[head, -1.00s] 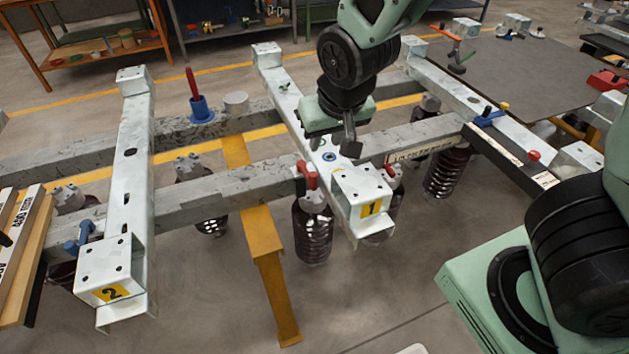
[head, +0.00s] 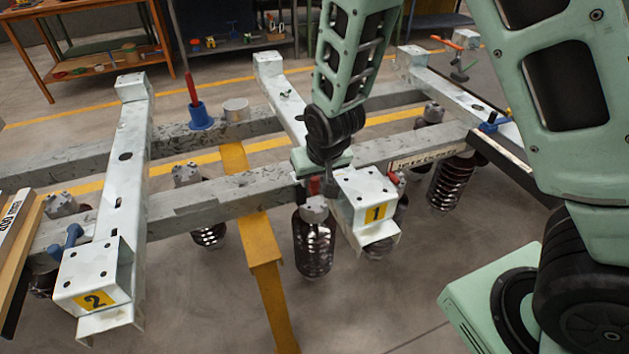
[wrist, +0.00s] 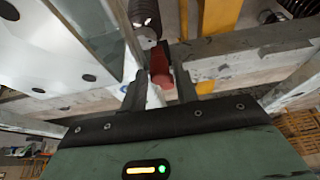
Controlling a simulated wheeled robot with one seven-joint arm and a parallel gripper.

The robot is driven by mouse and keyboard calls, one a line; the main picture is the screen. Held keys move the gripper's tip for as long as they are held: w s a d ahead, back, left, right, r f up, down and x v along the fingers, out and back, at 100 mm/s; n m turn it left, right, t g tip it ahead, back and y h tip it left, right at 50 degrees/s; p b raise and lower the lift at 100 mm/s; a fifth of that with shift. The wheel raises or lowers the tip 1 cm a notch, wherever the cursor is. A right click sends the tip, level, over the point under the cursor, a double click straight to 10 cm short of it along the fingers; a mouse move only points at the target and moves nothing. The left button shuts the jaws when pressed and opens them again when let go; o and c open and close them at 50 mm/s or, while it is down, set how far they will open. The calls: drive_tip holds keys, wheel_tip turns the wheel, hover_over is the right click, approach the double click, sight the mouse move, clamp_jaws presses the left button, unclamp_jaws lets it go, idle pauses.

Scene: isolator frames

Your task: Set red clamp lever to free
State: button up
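The red clamp lever (head: 313,186) is on the grey rail beside the white beam marked 1 (head: 375,190), above a dark ribbed insulator (head: 313,245). My gripper (head: 316,180) is down at this lever and hides part of it in the head view. In the wrist view the red lever (wrist: 160,68) lies between the two dark fingers of my gripper (wrist: 160,78). The fingers are apart, one on each side of it. I cannot tell whether either finger touches it. The base of the lever is partly hidden.
Another red lever (head: 396,178) sits on the other side of beam 1. The white beam marked 2 (head: 110,250) has a blue lever (head: 72,238) beside it. A blue holder with a red handle (head: 198,115) stands on the rear rail.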

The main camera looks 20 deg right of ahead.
drive_tip(key=shift+w+f, duration=0.25)
drive_tip(key=shift+f, duration=0.35)
clamp_jaws()
